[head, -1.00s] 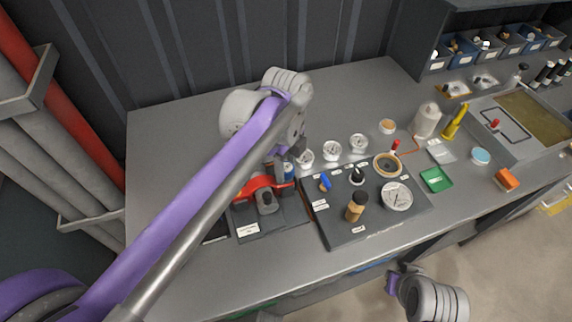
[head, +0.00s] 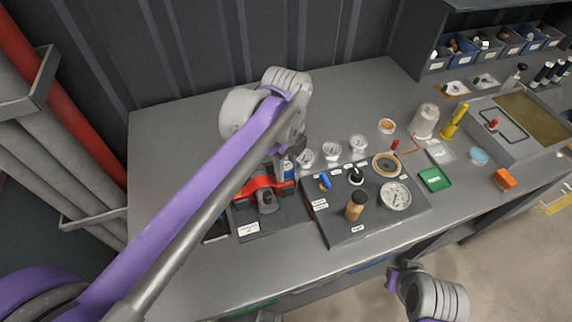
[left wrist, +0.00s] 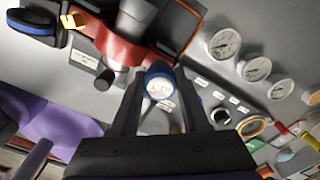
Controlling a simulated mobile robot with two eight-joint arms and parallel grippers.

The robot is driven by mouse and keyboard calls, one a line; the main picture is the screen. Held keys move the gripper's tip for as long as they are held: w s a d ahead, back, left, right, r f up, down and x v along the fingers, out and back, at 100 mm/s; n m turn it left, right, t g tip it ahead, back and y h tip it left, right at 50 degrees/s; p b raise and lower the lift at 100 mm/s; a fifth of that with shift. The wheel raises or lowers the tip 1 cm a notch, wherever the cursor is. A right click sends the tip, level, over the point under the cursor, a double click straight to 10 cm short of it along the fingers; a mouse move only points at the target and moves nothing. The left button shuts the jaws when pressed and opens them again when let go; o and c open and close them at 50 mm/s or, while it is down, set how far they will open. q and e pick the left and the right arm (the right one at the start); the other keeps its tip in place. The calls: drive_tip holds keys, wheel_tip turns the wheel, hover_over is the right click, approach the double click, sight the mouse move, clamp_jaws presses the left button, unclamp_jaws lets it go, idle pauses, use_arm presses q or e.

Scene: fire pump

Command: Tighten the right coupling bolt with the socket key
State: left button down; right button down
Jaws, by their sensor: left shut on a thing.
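The red pump body (head: 258,186) with its grey coupling part (head: 267,203) stands on a dark base plate at the bench's middle. My left gripper (head: 284,160) reaches down beside its right side. In the left wrist view the gripper (left wrist: 158,78) is shut on a blue-rimmed, pale-capped thing, apparently the socket key (left wrist: 160,82). Its blue and white part also shows in the head view (head: 286,170). The red body (left wrist: 112,38) is close beside it. The key's lower end and the right coupling bolt are hidden. My right gripper (head: 393,279) hangs off the bench's front edge; its jaws are unclear.
A dark panel (head: 340,236) with gauges, knobs and a tan-handled tool (head: 356,206) stands right of the pump. A white container (head: 424,121), a yellow tool (head: 454,121) and a green box (head: 435,179) lie farther right. The bench's left side is clear.

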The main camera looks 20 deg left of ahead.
use_arm(q)
drive_tip(key=shift+r+p, duration=1.2)
drive_tip(key=shift+r, duration=0.8)
drive_tip(key=shift+s+f, duration=0.1)
